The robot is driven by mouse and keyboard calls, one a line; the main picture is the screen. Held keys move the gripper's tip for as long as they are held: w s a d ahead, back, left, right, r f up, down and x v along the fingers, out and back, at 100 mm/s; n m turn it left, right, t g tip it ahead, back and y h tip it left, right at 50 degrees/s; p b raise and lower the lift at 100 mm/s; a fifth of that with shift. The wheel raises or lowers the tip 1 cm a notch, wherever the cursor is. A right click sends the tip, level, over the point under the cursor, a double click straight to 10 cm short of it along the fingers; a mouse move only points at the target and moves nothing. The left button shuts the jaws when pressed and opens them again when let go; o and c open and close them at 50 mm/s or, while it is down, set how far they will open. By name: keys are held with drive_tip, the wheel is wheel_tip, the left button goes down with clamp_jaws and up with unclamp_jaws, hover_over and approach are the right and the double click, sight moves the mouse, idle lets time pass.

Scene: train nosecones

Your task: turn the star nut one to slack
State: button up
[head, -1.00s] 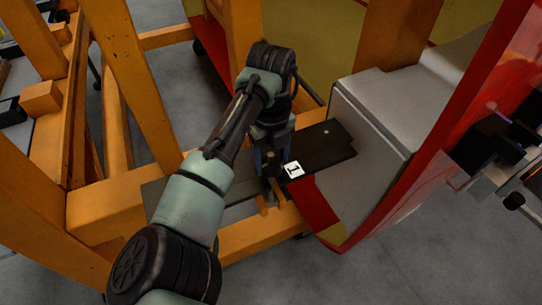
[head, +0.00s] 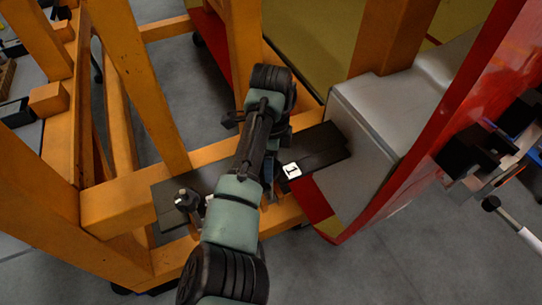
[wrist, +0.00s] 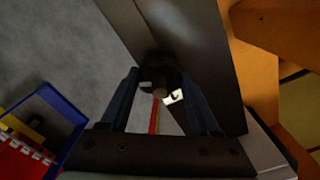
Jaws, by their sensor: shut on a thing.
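In the wrist view a dark knob, the star nut (wrist: 158,77), sits between my two blue fingertips, close to a dark plate. My gripper (wrist: 160,88) is shut on it. A white tag marked 1 (head: 291,170) lies beside the gripper on a black plate (head: 321,149); a bit of white also shows between the fingers in the wrist view. In the head view my arm covers the star nut and most of the gripper, so the nut's turn angle cannot be told.
A second dark knob (head: 187,198) stands on the plate to the left. Orange beams (head: 130,208) surround the work spot. A grey block (head: 371,125) and a red nosecone panel (head: 440,115) stand at the right. A blue-edged tray (wrist: 50,125) shows in the wrist view.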

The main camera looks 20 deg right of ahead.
drive_tip(key=n+p, duration=0.2)
drive_tip(key=n, duration=0.3)
drive_tip(key=shift+r+n, duration=0.15)
drive_tip(key=shift+n, duration=0.15)
drive_tip(key=n+p, duration=0.2)
drive_tip(key=n, duration=0.3)
drive_tip(key=shift+w, duration=0.1)
drive_tip(key=n+p, duration=0.1)
drive_tip(key=n, duration=0.4)
drive_tip(key=shift+n+p, duration=0.4)
drive_tip(key=n+p, duration=0.1)
drive_tip(key=n, duration=0.4)
drive_tip(key=shift+n, duration=0.3)
drive_tip(key=o, duration=1.4)
